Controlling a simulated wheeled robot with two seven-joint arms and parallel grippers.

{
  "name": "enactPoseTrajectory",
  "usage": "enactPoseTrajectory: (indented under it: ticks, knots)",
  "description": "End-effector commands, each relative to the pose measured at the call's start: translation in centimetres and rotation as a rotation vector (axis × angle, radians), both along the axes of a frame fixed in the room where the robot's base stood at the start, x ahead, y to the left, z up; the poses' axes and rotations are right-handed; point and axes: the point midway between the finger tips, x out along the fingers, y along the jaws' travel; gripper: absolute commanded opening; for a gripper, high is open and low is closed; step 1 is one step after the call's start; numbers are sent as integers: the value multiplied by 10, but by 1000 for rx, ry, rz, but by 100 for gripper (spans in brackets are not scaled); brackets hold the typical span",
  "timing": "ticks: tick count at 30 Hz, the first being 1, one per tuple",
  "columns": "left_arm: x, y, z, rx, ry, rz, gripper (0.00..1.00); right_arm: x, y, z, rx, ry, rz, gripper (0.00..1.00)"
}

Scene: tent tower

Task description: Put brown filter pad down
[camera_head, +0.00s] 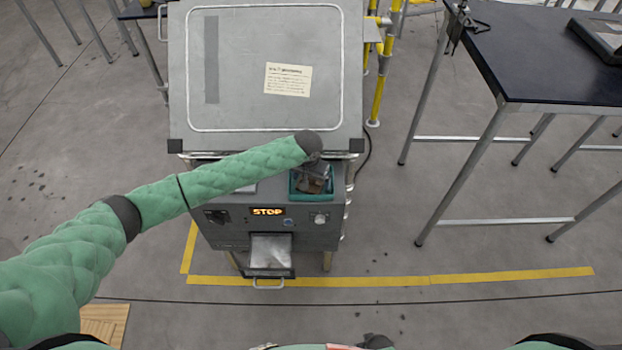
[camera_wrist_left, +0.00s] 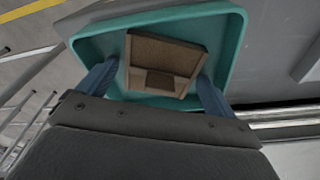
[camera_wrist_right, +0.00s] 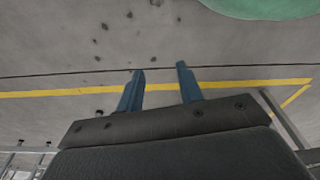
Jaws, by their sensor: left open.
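The brown filter pad (camera_wrist_left: 163,64) lies in a teal tray (camera_wrist_left: 232,50) in the left wrist view, tilted in the picture. In the head view the pad (camera_head: 313,184) shows small and partly hidden by my left gripper, inside the teal tray (camera_head: 297,190) on top of the grey machine. My left gripper (camera_wrist_left: 158,88) is open, with one blue finger on each side of the pad. I cannot tell whether the fingers touch it. My right gripper (camera_wrist_right: 160,75) is open and empty above the bare floor, away from the machine.
The grey machine (camera_head: 225,228) has a lit STOP display and a small metal drawer (camera_head: 271,252) in front. A large grey panel (camera_head: 240,70) with a paper label stands behind the tray. A dark table (camera_head: 560,60) is at right. The floor between is clear.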

Motion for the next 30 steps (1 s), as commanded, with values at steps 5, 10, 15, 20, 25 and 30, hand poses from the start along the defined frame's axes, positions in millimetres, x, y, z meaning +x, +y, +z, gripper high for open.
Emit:
enactPoseTrajectory:
  ticks: [5,10,15,20,25,30]
  knots:
    - [-1,1,13,-2,-1,0,92,0,1,-1,0,10,-2,36]
    - [-5,3,43,-2,-4,0,92,4,14,21,13,18,-6,36]
    - [-10,4,76,-2,-2,-1,92,11,18,40,18,29,-9,36]
    - [-13,6,101,-1,-2,-1,92,14,22,54,21,37,-11,36]
    - [-16,7,116,0,-1,0,92,16,23,64,23,42,-13,36]
    - [-16,7,120,0,-1,0,92,16,24,66,23,45,-13,36]
